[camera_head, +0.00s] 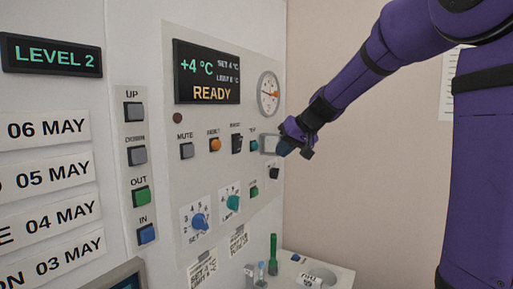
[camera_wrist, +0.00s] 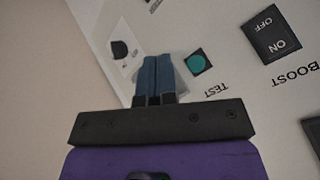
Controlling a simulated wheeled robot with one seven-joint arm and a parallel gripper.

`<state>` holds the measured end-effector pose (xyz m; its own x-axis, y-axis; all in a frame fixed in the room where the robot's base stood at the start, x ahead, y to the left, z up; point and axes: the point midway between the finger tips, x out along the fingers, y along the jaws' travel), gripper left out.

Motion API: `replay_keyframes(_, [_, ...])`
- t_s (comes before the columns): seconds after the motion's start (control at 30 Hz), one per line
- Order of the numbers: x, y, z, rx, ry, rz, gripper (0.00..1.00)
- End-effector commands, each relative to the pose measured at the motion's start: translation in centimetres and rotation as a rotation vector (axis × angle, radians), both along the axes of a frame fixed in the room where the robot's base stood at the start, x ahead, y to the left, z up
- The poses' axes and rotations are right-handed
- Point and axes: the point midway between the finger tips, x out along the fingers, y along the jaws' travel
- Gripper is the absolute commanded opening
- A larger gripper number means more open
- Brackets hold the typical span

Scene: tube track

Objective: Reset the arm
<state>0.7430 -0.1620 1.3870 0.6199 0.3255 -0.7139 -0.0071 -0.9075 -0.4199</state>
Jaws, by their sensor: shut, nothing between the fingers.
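My purple arm reaches in from the upper right in the head view. My gripper (camera_head: 284,148) is close to the right part of the control panel (camera_head: 215,125). In the wrist view my gripper (camera_wrist: 159,58) has its two blue fingers side by side, shut and empty. The green TEST button (camera_wrist: 199,63) lies just to the right of the fingertips there. A pale plate with a dark round part (camera_wrist: 120,48) shows to their left, partly hidden by the fingers. I cannot tell whether the fingertips touch the panel.
The display (camera_head: 207,72) reads +4 °C and READY. A BOOST switch (camera_wrist: 272,33), a gauge (camera_head: 268,93) and several buttons and knobs are on the panel. A counter with a green tube (camera_head: 273,254) stands below. Free room lies before the bare wall (camera_head: 340,190).

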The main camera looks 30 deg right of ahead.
Motion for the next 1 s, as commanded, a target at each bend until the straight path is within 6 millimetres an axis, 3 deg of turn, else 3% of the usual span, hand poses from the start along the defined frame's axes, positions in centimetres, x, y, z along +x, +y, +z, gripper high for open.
replay_keyframes(0.33, [-0.1, 0.1, 0.0, -0.001, 0.001, 0.001, 0.00])
replay_keyframes(0.47, [-1.6, 1.0, 0.2, -0.007, 0.012, 0.012, 0.00])
replay_keyframes(0.57, [-4.4, 2.7, 0.4, -0.024, 0.036, 0.032, 0.00])
replay_keyframes(0.77, [-12.0, 6.3, -0.2, -0.094, 0.102, 0.073, 0.00])
replay_keyframes(1.0, [-21.1, 8.9, -2.4, -0.216, 0.165, 0.090, 0.00])
